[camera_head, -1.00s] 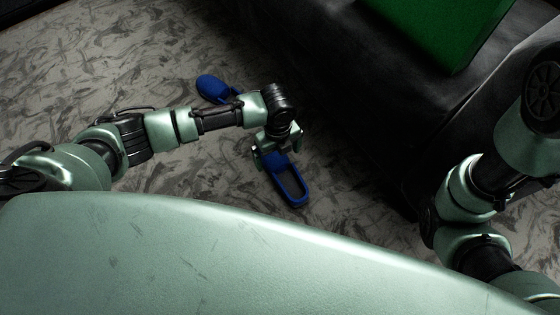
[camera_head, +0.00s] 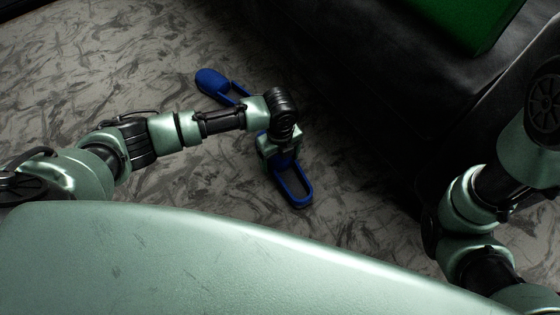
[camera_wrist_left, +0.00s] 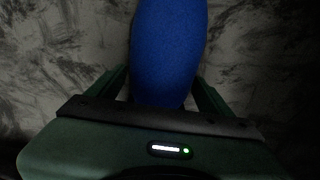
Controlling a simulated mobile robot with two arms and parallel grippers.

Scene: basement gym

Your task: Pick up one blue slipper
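One blue slipper (camera_head: 298,190) is on the grey floor below my left gripper (camera_head: 280,160), its open end pointing toward the bottom of the head view. In the left wrist view its blue covered part (camera_wrist_left: 168,50) lies between the two fingers, with both fingers close against its sides. The left gripper looks shut on this slipper; the exact contact is dark. A second blue slipper (camera_head: 212,83) lies on the floor farther back, partly hidden by my left forearm. My right arm shows at the right, but its gripper is out of view.
A dark sofa-like piece (camera_head: 370,110) with a green object (camera_head: 470,25) on it stands close to the right of my left gripper. The patterned grey floor (camera_head: 90,60) is clear at the upper left.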

